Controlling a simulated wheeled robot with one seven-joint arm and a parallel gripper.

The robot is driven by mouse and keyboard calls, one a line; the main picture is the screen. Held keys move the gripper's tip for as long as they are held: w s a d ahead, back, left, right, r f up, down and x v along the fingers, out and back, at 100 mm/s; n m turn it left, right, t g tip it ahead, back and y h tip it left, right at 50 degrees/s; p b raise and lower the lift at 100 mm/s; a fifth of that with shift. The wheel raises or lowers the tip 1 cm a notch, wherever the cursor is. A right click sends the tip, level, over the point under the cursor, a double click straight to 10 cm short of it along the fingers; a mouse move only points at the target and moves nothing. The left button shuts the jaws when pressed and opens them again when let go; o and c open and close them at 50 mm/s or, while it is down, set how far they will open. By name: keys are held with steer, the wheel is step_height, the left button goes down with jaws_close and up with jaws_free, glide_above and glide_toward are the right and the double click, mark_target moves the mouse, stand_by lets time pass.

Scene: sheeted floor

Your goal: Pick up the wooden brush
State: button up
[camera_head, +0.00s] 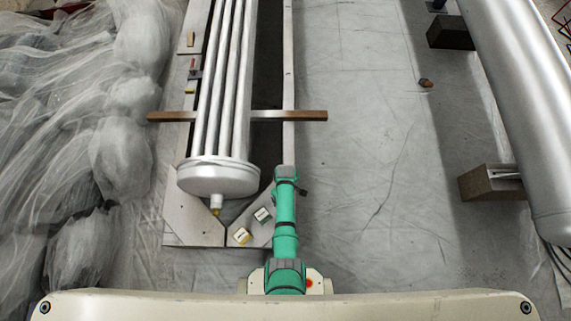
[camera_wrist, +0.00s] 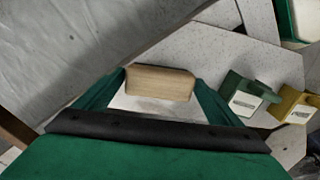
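The wooden brush shows in the wrist view as a pale brown wooden block (camera_wrist: 160,82); no bristles can be seen. My gripper (camera_wrist: 161,78) has its two green fingers at the block's left and right ends, with no clear gap at either side, so it looks shut on the block. A pale speckled slab shows just below the block between the fingers. In the head view my green gripper (camera_head: 286,172) points away over the pale frame, and the brush is hidden there.
Sheeted floor to the right is mostly clear.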

steer(key=c, duration=0.7)
steer(key=shift+c, duration=0.2)
steer(key=shift+r, duration=0.1)
steer(key=shift+r, duration=0.45)
step_height(320, 180, up, 2)
steer(key=shift+s+r, duration=0.1)
steer(key=shift+r, duration=0.05)
steer(key=s+a+r, duration=0.6)
steer(key=s+r, duration=0.3)
steer(key=s, duration=0.3)
steer(key=shift+s+r, duration=0.2)
steer(key=shift+r, duration=0.1)
